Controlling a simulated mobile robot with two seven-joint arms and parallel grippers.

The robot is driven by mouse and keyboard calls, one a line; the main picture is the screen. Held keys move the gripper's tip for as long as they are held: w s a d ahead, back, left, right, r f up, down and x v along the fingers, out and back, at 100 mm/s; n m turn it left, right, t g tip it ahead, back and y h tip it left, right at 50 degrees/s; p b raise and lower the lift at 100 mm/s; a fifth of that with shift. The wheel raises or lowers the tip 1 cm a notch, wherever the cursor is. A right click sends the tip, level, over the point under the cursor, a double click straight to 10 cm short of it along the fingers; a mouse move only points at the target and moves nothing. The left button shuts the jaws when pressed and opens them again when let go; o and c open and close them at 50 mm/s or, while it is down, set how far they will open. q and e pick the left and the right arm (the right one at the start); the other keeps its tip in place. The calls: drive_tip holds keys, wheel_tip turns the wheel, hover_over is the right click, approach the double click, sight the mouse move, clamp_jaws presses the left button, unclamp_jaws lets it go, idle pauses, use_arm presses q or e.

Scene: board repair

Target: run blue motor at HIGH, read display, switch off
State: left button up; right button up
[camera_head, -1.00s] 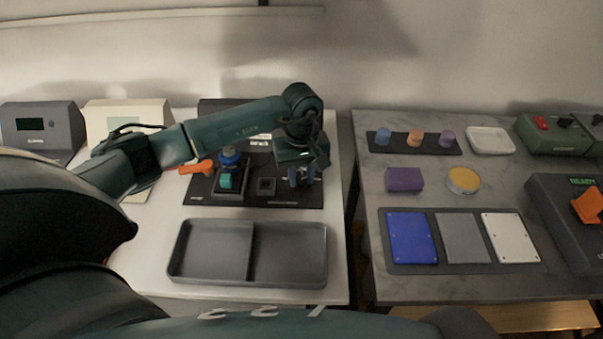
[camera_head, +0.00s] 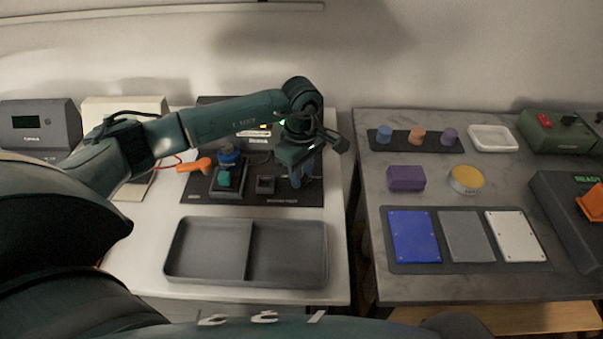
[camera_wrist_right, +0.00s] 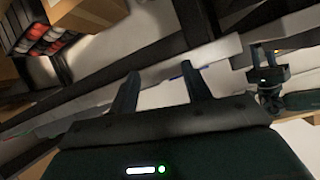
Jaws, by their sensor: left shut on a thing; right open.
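A blue round part (camera_head: 228,156), which looks like the blue motor, stands at the back of a dark unit with a teal block (camera_head: 223,178) on the black mat (camera_head: 215,197). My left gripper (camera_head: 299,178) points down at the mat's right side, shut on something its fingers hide. A small dark square part (camera_head: 265,184) sits between them. A dark panel (camera_head: 252,142) with pale writing stands behind, partly covered by my arm; I cannot read it. My right gripper (camera_wrist_right: 158,85) is open and empty in the right wrist view.
An orange tool-like thing (camera_head: 196,165) lies left of the motor. An empty two-part grey tray (camera_head: 248,248) is in front. A grey box with a dark screen (camera_head: 28,122) stands far left. The right table (camera_head: 370,195) holds coloured plates, knobs and boxes across a gap.

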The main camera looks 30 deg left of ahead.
use_arm(q)
drive_tip(key=n, duration=0.4)
drive_tip(key=shift+n, duration=0.3)
drive_tip(key=n, duration=0.3)
drive_tip(key=shift+n+b, duration=0.3)
drive_tip(key=shift+n, duration=0.1)
drive_tip(key=n, duration=0.4)
drive_tip(key=shift+r, duration=0.1)
drive_tip(key=shift+n+p, duration=0.3)
drive_tip(key=shift+n, duration=1.8)
drive_tip(key=o, duration=1)
wheel_tip(320, 180, up, 13)
drive_tip(key=shift+r, duration=0.1)
